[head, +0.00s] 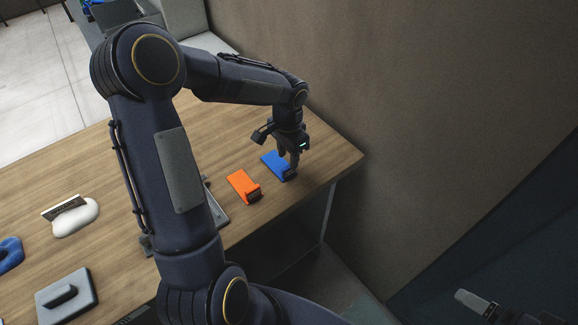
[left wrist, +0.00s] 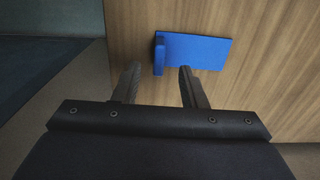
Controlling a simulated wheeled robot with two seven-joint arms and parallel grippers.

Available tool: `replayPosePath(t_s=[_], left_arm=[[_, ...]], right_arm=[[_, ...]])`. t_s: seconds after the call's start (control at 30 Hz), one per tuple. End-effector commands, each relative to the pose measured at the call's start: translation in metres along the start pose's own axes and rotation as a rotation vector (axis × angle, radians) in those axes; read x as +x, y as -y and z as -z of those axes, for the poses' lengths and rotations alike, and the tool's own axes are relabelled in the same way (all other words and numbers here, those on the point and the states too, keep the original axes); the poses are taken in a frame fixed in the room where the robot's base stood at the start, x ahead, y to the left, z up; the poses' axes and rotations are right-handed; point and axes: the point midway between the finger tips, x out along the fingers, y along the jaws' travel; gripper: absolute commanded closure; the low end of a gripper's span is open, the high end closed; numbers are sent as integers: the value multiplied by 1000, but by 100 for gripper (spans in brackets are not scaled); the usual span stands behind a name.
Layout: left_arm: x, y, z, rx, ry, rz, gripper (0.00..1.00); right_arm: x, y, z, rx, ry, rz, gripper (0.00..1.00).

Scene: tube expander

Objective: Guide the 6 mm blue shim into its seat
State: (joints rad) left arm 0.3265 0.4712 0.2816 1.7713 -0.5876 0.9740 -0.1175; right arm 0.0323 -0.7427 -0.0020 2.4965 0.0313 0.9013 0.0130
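The blue shim (head: 275,162) lies flat on the wooden table near its right corner, with a raised tab at its near end. It also shows in the left wrist view (left wrist: 197,51), with its upright tab (left wrist: 159,56) at the left end. My left gripper (head: 290,160) is above the tab end of the blue shim. In the left wrist view its two fingers (left wrist: 158,80) are apart, with nothing held, and the tab lies just beyond the gap between them. My right gripper (head: 478,302) is only partly in view at the lower right. I cannot make out the shim's seat.
An orange shim (head: 241,184) lies left of the blue one. A grey plate (head: 217,208) is partly hidden behind my left arm. A grey block with a handle (head: 67,300) and a white object (head: 76,217) are farther left. A wall stands close behind the table's right end.

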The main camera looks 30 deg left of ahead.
Motion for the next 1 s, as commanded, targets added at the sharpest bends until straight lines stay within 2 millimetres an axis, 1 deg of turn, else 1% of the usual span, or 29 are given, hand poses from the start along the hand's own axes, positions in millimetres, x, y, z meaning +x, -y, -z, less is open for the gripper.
replayPosePath(t_s=[0.2, 0.33, 0.43, 0.63, 0.67, 0.93, 1.0], left_arm=[[30, -2, 1, 2, 5, -5, 62], [47, -2, 2, 1, 2, -2, 62], [53, -1, 2, 0, 1, -1, 62], [54, -1, 2, 0, 0, 0, 62], [54, -1, 2, 0, 0, 0, 64], [54, -1, 2, 0, 0, -1, 100], [53, -1, 2, 0, 0, -1, 100]], right_arm=[[-10, 4, 5, 0, 0, 0, 0], [-11, 5, 5, 0, 0, 0, 0], [-11, 5, 6, 0, 0, 0, 0], [-10, 5, 5, 0, 0, 0, 0], [-10, 5, 5, 0, 0, 0, 0], [-10, 5, 5, 0, 0, 0, 0], [-10, 5, 5, 0, 0, 0, 0]])
